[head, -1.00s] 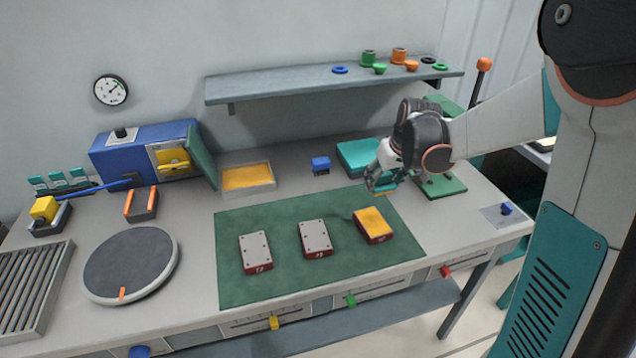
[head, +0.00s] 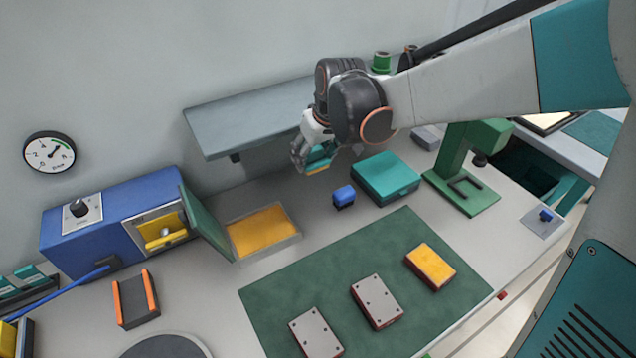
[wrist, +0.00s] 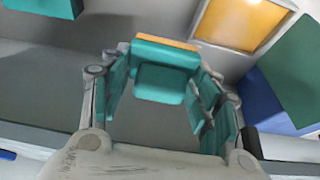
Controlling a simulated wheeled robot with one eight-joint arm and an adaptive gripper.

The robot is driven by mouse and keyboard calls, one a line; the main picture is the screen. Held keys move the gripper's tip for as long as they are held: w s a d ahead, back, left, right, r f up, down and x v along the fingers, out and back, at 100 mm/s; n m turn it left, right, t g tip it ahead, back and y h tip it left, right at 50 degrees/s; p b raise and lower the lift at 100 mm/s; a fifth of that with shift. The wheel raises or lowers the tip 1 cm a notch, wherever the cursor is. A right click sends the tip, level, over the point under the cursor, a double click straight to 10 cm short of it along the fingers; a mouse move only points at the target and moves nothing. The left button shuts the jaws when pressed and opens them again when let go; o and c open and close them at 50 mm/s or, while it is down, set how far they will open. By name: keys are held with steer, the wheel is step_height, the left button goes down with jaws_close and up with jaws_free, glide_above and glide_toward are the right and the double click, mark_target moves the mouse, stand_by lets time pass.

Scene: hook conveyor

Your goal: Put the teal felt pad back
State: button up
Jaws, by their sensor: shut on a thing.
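The teal felt pad (wrist: 160,80) is a small teal block with an orange layer along one edge. My gripper (wrist: 158,95) is shut on it, with a finger on each side in the wrist view. In the head view my gripper (head: 312,164) holds the pad (head: 318,158) in the air, in front of the wall shelf and above the back of the bench. The fingers partly hide the pad there. A closed-looking teal box (head: 386,176) stands on the bench to the right of my gripper. It also shows at the top left of the wrist view (wrist: 45,6).
A tray with a yellow-orange floor (head: 298,238) lies left of a small blue block (head: 344,196). A blue machine (head: 95,240) has its green door (head: 205,222) open. A green mat (head: 300,280) carries several rectangular blocks. A green press (head: 470,190) stands right.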

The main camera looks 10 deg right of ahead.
step_height(320, 180, down, 20)
steer(key=b, duration=0.6)
steer(key=shift+s+r, duration=0.1)
steer(key=shift+r, duration=0.1)
steer(key=shift+f, duration=0.2)
steer(key=o, duration=1)
steer(key=shift+r, duration=0.15)
